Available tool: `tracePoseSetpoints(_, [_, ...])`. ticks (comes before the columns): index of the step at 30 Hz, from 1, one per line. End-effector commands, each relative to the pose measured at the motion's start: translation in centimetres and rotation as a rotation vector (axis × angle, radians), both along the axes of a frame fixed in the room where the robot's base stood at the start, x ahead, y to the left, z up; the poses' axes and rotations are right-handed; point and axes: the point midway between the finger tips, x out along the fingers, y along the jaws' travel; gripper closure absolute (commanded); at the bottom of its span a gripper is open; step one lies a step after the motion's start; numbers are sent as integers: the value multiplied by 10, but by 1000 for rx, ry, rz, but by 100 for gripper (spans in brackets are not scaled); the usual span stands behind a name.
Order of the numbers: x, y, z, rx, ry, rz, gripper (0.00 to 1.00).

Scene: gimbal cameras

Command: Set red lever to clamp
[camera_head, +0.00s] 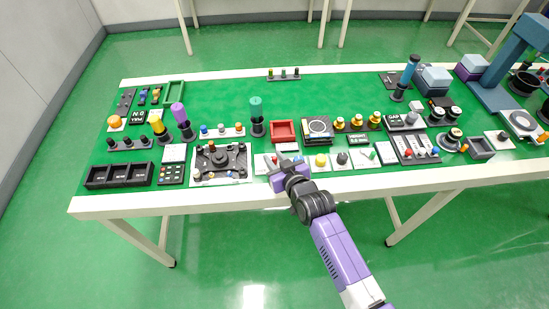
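My gripper (275,164) is over the front edge of the green-topped table (330,88), at the middle of its front row of devices. It reaches over a pale panel (262,168) and hides part of it. A small reddish part shows beside the gripper, too small to identify. A red knob (408,153) stands on a grey slotted panel (415,146) farther right, clear of the gripper. I cannot tell which of these is the red lever, or read a clamp mark. The gripper's fingers are too small to show whether they are open or shut.
Left of the gripper is a black fixture on a white plate (197,178). A red tray (283,131) lies behind it. Yellow and dark knobs (342,158) stand close on its right. Tall purple and teal handles (256,108) rise behind. The table's rear middle is mostly clear.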

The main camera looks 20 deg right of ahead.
Motion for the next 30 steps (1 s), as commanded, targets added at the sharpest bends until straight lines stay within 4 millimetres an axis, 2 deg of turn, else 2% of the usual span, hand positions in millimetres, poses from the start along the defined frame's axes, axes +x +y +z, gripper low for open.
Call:
tracePoseSetpoints(10, [0, 0, 1, 0, -1, -1, 62])
tracePoseSetpoints(14, [-7, 0, 3, 1, -1, -2, 62])
tracePoseSetpoints(24, [-53, -1, 21, 1, -1, 0, 62])
tracePoseSetpoints(30, [-69, -2, 29, 1, -1, 0, 62])
